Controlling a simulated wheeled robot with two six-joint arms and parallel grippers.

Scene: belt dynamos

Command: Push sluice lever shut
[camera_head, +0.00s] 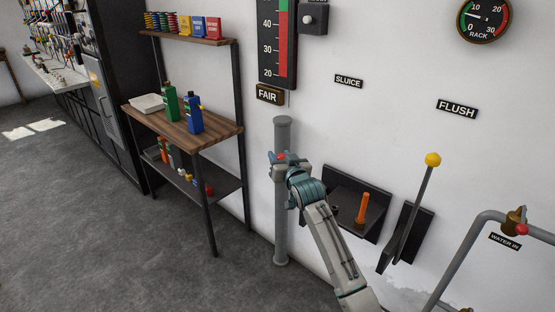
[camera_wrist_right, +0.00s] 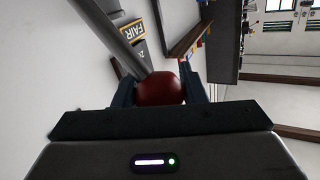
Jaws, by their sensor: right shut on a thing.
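The SLUICE label (camera_head: 348,81) is on the white wall. Under it is a dark bracket (camera_head: 370,191) with an upright orange handle (camera_head: 362,208). My right gripper (camera_head: 280,158) is in front of the grey vertical pipe (camera_head: 282,240), left of that bracket. It is shut on a red round knob (camera_wrist_right: 166,88), which fills the space between its fingers in the right wrist view. The arm and gripper hide what the knob is fixed to, so I cannot tell for certain that it belongs to the sluice lever. My left gripper is not in view.
A lever with a yellow knob (camera_head: 433,159) stands under the FLUSH label (camera_head: 457,108). A bent grey pipe (camera_head: 455,262) with a brass valve is at the right. A shelf (camera_head: 190,135) with bottles stands at the left. The floor between is clear.

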